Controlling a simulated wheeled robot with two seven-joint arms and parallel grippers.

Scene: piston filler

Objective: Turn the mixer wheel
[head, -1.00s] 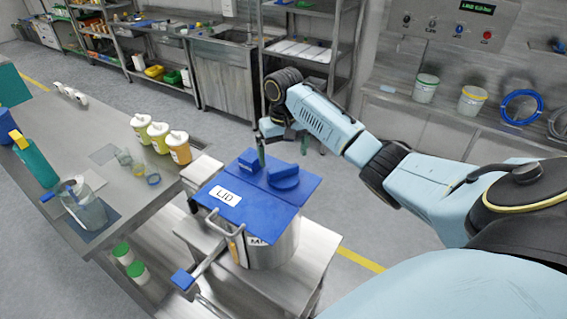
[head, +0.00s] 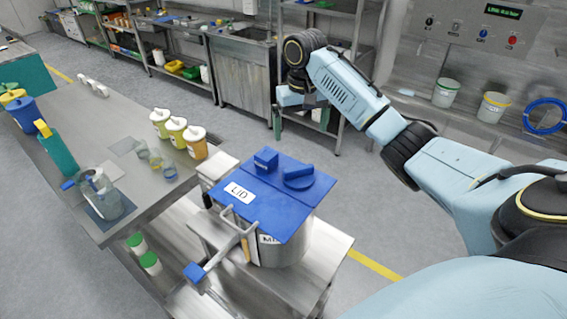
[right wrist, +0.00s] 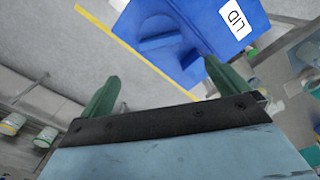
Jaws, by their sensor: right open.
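A steel pot (head: 285,250) with a partly hidden label starting "MI" stands under a blue lid (head: 262,215) marked "LID". On the lid are a round blue piece with a raised bar (head: 298,178) and a small blue block (head: 266,160). I cannot tell which part is the mixer wheel. A metal crank with a blue grip (head: 195,272) sticks out at the front left. My right gripper (head: 298,122) is open and empty, apart from the lid and behind it in the head view. In the right wrist view the lid (right wrist: 205,25) lies beyond the fingers. My left gripper is out of view.
Shelves and a sink stand at the back. The floor (head: 365,225) right of the pot is clear.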

